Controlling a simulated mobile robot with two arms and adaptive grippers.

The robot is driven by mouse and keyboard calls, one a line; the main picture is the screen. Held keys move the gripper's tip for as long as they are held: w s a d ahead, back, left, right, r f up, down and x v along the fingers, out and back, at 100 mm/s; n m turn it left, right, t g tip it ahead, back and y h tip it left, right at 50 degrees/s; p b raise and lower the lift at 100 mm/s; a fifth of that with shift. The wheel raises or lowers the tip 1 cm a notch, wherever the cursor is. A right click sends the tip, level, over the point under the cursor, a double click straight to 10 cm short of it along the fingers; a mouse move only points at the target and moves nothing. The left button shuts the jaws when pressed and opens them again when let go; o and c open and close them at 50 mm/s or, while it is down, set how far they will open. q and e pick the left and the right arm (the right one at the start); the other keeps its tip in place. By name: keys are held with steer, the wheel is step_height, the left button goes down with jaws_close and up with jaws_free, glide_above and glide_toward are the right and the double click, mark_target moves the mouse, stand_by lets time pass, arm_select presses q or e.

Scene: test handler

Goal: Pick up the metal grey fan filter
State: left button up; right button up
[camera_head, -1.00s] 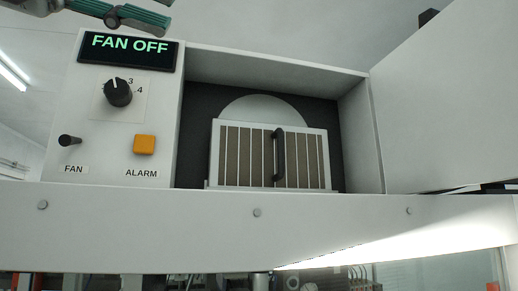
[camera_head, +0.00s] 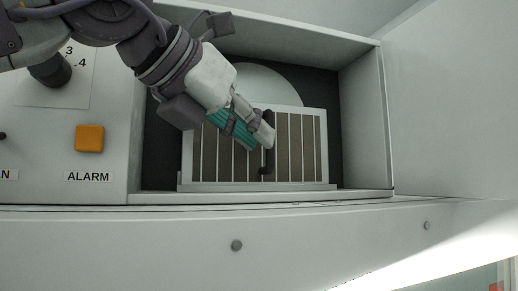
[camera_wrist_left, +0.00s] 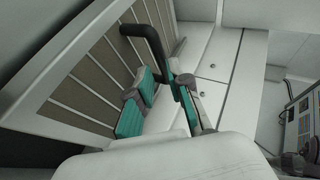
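The metal grey fan filter (camera_head: 310,150) is a framed panel with brown slats and light vertical bars, standing upright in a recessed box. Its black vertical handle (camera_head: 269,160) is partly hidden by my left gripper (camera_head: 258,135). In the left wrist view, the handle (camera_wrist_left: 155,45) runs down between the teal-padded fingers of my left gripper (camera_wrist_left: 160,85). The fingers are spread with a visible gap, so the gripper looks open around the handle. Whether a finger touches the handle I cannot tell. My right gripper is not in view.
The box has a white front ledge (camera_head: 265,197) and a right side wall (camera_head: 365,125). A panel with an orange ALARM button (camera_head: 89,138) and a black knob (camera_head: 50,70) is at left. A large white panel (camera_head: 450,100) stands at right.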

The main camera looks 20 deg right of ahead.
mark_target(269, 166)
arm_select(q)
steer(key=shift+w+d+p, duration=0.4)
steer(key=shift+d+p, duration=0.45)
steer(key=shift+p, duration=0.1)
steer(key=shift+x, duration=1)
steer(key=shift+f, duration=0.15)
steer(key=shift+s, duration=0.1)
jaws_close()
steer(key=shift+a, duration=0.15)
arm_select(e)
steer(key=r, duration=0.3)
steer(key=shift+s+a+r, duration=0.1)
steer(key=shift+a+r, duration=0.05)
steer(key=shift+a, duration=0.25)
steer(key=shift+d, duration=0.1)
